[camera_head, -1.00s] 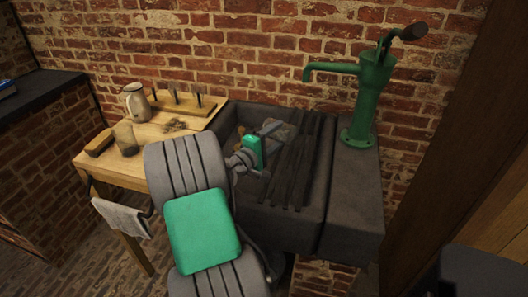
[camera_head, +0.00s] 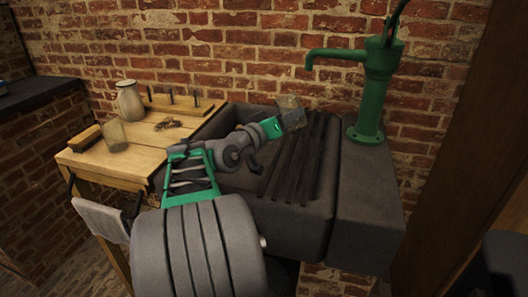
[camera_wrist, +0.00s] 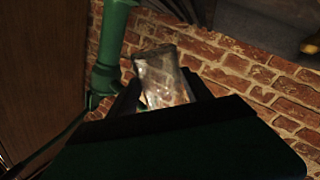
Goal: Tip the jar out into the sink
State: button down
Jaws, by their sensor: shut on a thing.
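My gripper (camera_head: 294,119) is shut on a glass jar (camera_head: 288,102) and holds it above the back of the dark stone sink (camera_head: 290,228). The jar is clear with a brownish tint and looks slightly tilted in the head view. In the wrist view the jar (camera_wrist: 164,78) stands out beyond the dark jaws, with some pale and coloured patches near its lower end. I cannot tell whether anything is left inside it. My arm hides the left part of the basin, so its floor there is not visible.
A dark slatted rack (camera_head: 298,160) lies across the sink's right part. A green hand pump (camera_head: 371,90) stands right of it. The wooden table (camera_head: 80,163) at left holds another glass jar (camera_head: 115,136), a cream jug (camera_head: 129,100), a brush (camera_head: 85,137) and a tool rack (camera_head: 190,106).

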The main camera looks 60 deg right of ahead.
aim_at(295, 125)
jog(key=shift+s+a+f+m+b, duration=0.1)
jog(key=shift+s+f+m+b, duration=0.25)
jog(key=shift+m+b, duration=0.25)
jog(key=m+b, duration=0.1)
jog(key=b, duration=0.1)
jog(key=s+m+b, duration=0.1)
jog(key=b, duration=0.1)
jog(key=f+m+b, duration=0.1)
jog(key=b, duration=0.2)
jog(key=shift+s+a+f, duration=0.1)
jog(key=shift+s, duration=0.15)
jog(key=b, duration=0.1)
jog(key=m+b, duration=0.1)
jog(key=shift+s+m+b, duration=0.25)
jog(key=shift+m+b, duration=0.05)
jog(key=shift+s, duration=0.1)
jog(key=shift+m, duration=0.3)
